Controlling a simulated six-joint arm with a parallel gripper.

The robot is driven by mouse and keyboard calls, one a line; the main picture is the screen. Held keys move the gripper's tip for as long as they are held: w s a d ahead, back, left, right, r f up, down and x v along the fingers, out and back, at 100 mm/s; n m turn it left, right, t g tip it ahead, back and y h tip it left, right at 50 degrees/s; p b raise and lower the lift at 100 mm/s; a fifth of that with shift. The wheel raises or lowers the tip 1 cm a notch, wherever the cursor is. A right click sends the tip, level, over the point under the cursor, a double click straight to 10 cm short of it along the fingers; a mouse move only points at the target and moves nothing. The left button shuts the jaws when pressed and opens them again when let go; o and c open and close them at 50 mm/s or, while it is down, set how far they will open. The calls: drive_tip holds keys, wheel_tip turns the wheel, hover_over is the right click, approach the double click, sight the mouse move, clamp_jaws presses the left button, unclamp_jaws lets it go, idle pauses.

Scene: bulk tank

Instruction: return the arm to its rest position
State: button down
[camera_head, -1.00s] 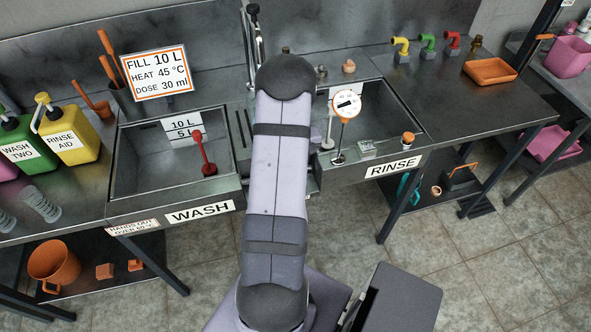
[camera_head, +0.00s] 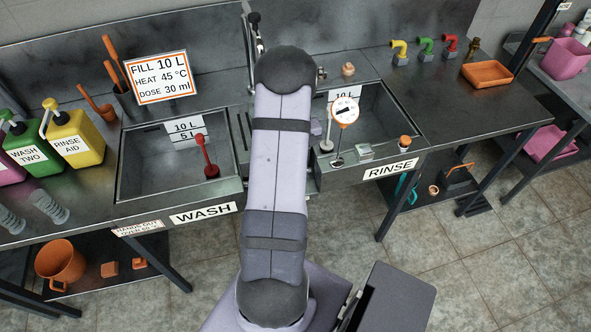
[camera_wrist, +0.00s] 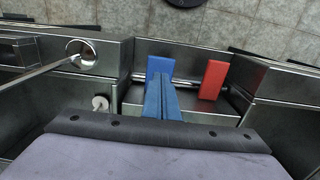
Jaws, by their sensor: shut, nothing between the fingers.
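My arm (camera_head: 279,160) rises from the bottom middle of the head view to a dark rounded joint level with the back of the sinks. It covers the space between the wash and rinse basins and hides my gripper there. In the wrist view my gripper (camera_wrist: 163,80) shows as two blue-grey fingers lying together with nothing between them. Its tips overlap the lower part of a bright blue block (camera_wrist: 160,65) in the picture; I cannot tell whether they touch. A red block (camera_wrist: 213,80) stands to the right, apart from the fingers.
The wash basin (camera_head: 128,165) holds a red-handled tool (camera_head: 207,158). A round-headed thermometer (camera_head: 345,110) stands at the rinse basin (camera_head: 408,118). A tall tap (camera_head: 250,45) rises behind my arm. Bottles (camera_head: 75,140) line the left counter. The floor (camera_head: 480,270) at lower right is clear.

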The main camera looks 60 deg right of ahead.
drive_tip(key=shift+a+m, duration=0.1)
drive_tip(key=shift+m, duration=0.6)
drive_tip(key=s+a+f+m+g+y, duration=0.1)
drive_tip(key=s+a+y, duration=0.15)
drive_tip(key=a, duration=0.55)
drive_tip(key=s+a+m+g+y, duration=0.1)
drive_tip(key=s+a, duration=0.2)
drive_tip(key=a, duration=0.5)
drive_tip(key=w+a+r+n+h, duration=0.1)
drive_tip(key=a+r+n, duration=0.3)
drive_tip(key=a, duration=0.4)
drive_tip(key=w+a+r+n+t+h, duration=0.1)
drive_tip(key=w+a+r+n, duration=0.3)
drive_tip(key=a, duration=0.4)
drive_tip(key=w+a+r+n+t+h, duration=0.1)
drive_tip(key=w+a+r+n, duration=0.2)
drive_tip(key=a, duration=0.6)
drive_tip(key=shift+w+r+n, duration=0.25)
drive_tip(key=shift+r+n, duration=0.45)
drive_tip(key=shift+r, duration=0.25)
drive_tip(key=shift+h, duration=0.25)
wheel_tip(320, 180, down, 10)
drive_tip(key=b, duration=1)
